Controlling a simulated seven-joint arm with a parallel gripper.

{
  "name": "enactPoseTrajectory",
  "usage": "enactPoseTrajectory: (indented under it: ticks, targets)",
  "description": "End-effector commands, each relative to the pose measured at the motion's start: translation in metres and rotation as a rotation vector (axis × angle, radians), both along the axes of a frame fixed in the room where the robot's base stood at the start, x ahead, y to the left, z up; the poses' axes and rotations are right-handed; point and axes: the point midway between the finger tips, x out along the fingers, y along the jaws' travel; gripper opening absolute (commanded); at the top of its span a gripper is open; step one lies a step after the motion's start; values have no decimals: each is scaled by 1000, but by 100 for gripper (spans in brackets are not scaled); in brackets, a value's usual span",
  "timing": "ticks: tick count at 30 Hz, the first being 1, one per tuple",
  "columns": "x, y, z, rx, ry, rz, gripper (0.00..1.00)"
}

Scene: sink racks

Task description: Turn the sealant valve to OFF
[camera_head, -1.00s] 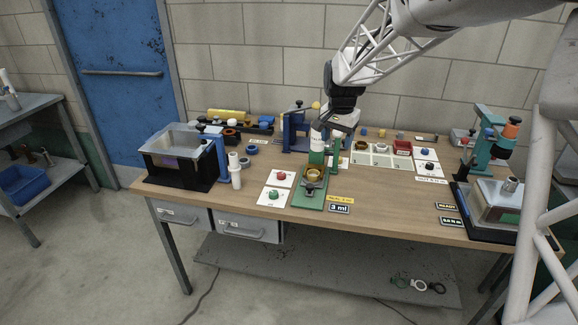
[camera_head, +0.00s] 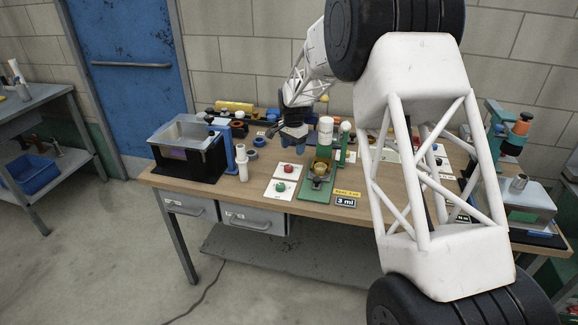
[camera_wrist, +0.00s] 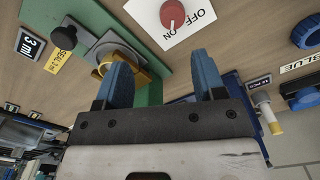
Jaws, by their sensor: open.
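A red valve knob (camera_head: 289,168) sits on a white card at the front middle of the bench. In the wrist view the red knob (camera_wrist: 172,14) is at the top edge, on a card (camera_wrist: 190,35) marked OFF and ON; its exact pointing is unclear. A green knob (camera_head: 280,187) sits on another white card just in front. I cannot read which is the sealant valve. My gripper (camera_head: 292,146) is open and empty, behind and above the red knob. In the wrist view its two blue fingers (camera_wrist: 163,78) are spread, apart from the knob.
A green dispenser stand (camera_head: 318,195) with a white cylinder (camera_head: 325,131) and brass cup (camera_wrist: 125,65) stands close right of the knobs. A yellow label and a 3 ml sign (camera_head: 345,202) are beside it. A white post (camera_head: 242,165) and black tank (camera_head: 187,160) stand left.

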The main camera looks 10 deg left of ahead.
Motion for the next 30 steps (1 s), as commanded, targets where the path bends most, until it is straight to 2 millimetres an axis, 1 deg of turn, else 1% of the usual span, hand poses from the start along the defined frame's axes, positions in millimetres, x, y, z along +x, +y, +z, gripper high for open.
enactPoseTrajectory:
  ticks: [1, 3, 7, 20, 26, 30]
  targets:
    - [3, 7, -7, -1, 2, -2, 63]
    - [5, 12, -12, -2, 3, -8, 63]
    - [8, 17, -17, -2, 5, -12, 63]
    - [8, 17, -19, -2, 6, -13, 63]
    - [7, 17, -30, -3, 7, -13, 63]
    - [7, 17, -44, -2, 6, -13, 63]
